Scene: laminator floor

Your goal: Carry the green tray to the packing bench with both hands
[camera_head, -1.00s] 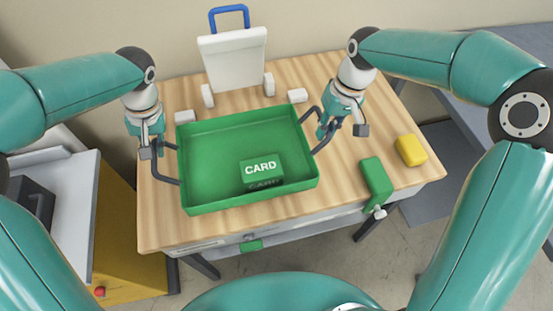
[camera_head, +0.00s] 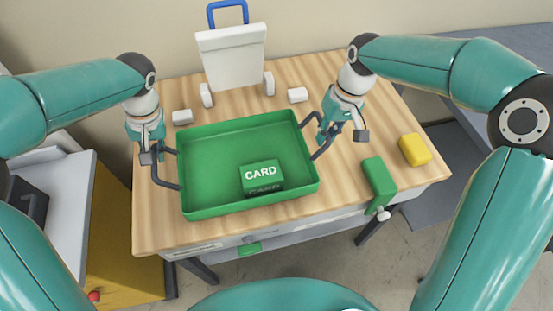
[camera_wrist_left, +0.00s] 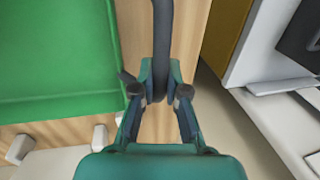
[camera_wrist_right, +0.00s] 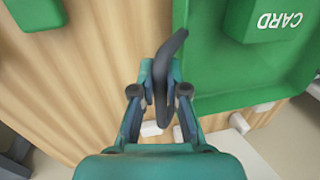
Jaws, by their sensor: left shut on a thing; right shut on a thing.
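The green tray (camera_head: 215,150) is over the wooden packing bench (camera_head: 345,192), level, with a green box marked CARD (camera_head: 261,174) inside it. I cannot tell for sure whether its base touches the bench top. My left gripper (camera_head: 152,157) is shut on the tray's dark left handle, which runs between its fingers in the left wrist view (camera_wrist_left: 160,85). My right gripper (camera_head: 329,135) is shut on the dark right handle; the right wrist view (camera_wrist_right: 160,90) shows the handle bar between its fingers.
A white case with a blue handle (camera_head: 232,58) stands at the bench's back, with small white blocks (camera_head: 298,95) near it. A green clamp-like block (camera_head: 379,181) and a yellow block (camera_head: 414,149) are at the right. A grey machine (camera_head: 62,190) stands left.

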